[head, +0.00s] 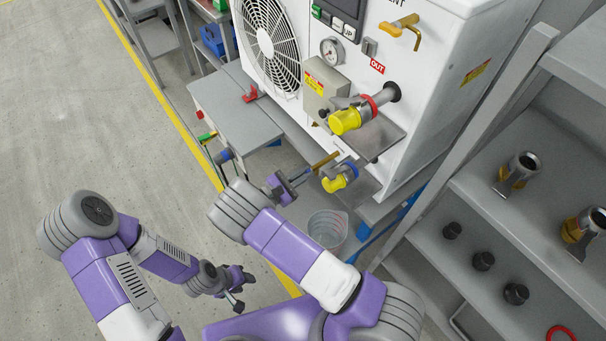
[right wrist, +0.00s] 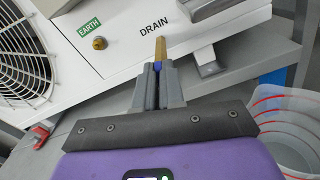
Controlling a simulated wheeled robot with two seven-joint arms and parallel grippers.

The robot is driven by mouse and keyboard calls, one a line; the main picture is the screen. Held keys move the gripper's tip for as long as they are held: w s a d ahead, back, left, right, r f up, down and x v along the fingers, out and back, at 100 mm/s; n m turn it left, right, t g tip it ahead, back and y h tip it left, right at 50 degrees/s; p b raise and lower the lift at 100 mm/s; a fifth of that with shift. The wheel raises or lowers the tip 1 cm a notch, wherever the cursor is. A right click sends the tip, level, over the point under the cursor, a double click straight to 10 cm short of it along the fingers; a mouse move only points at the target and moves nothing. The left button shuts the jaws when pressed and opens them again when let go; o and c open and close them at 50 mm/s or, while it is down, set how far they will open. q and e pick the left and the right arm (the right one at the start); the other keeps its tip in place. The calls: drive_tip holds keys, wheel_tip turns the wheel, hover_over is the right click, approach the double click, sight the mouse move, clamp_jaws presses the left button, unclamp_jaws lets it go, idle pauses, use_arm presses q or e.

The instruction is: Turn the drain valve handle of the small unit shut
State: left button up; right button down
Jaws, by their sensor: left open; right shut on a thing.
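The white unit (head: 425,95) with a round fan grille stands at the top of the head view. Its brass drain valve handle (head: 326,160) sits low on its front, beside a yellow-capped fitting (head: 339,177). In the right wrist view the handle (right wrist: 160,48) stands just below the DRAIN label. My right gripper (head: 300,177) is shut on the handle; the fingertips (right wrist: 158,70) close around its near end in the right wrist view. The valve body behind the handle is hidden there. My left gripper (head: 238,285) is open and empty, low over the floor, away from the unit.
A yellow-capped hose fitting (head: 352,117) with a red ring juts out above the handle. A clear bucket (head: 328,229) stands below the drain. A grey shelf rack (head: 500,226) with fittings fills the right side. A grey bench (head: 238,108) is left; open floor lies further left.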

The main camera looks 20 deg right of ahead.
drive_tip(key=shift+s+f+m+b, duration=0.15)
drive_tip(key=shift+m+b, duration=0.55)
drive_tip(key=shift+m, duration=3)
drive_tip(key=shift+f+m+b, duration=0.15)
drive_tip(key=shift+m+b, duration=0.5)
drive_tip(key=shift+m, duration=3.05)
drive_tip(key=c, duration=1.2)
unclamp_jaws()
drive_tip(key=shift+c, duration=0.2)
